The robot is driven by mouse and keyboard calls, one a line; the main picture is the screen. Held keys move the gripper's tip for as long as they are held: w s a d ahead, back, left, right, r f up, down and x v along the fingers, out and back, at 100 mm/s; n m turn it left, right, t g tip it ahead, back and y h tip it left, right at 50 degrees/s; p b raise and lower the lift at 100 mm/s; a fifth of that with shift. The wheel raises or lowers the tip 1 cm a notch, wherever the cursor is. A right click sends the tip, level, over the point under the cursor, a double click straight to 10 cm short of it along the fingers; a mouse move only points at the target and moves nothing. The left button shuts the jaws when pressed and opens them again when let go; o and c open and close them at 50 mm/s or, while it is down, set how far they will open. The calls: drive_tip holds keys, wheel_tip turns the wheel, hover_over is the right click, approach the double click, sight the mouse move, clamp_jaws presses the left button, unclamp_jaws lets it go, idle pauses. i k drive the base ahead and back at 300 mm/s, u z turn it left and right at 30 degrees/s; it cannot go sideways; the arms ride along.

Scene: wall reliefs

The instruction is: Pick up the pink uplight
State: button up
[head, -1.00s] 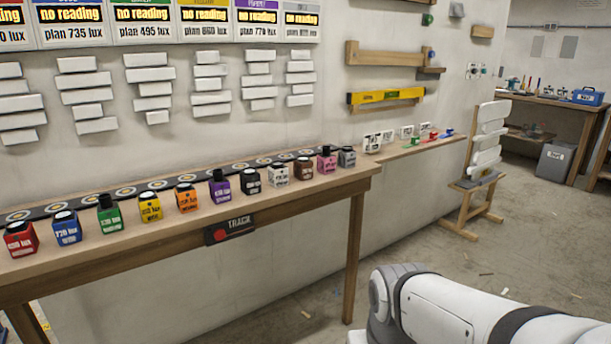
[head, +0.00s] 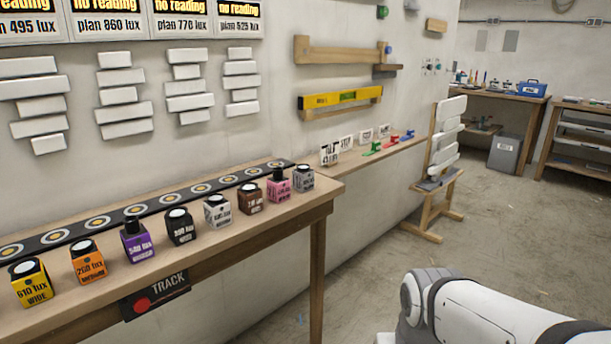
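The pink uplight (head: 279,188) is a small box-shaped lamp with a dark raised top. It stands upright on the wooden bench (head: 327,192) near the bench's right end. A brown uplight (head: 250,197) stands just to its left and a grey uplight (head: 303,179) just to its right, very close to it. My arm shows at the lower right, apart from the bench. My gripper is outside the picture.
Yellow, orange, purple, black and white uplights stand in a row to the left. A black track strip (head: 119,218) with round spots lies behind them. A narrow shelf (head: 350,158) with cards and coloured clips continues right. The floor right of the bench is mostly clear.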

sight(277, 185)
drive_tip(key=u, duration=0.15)
drive_tip(key=i, duration=1.35)
drive_tip(key=u, duration=0.75)
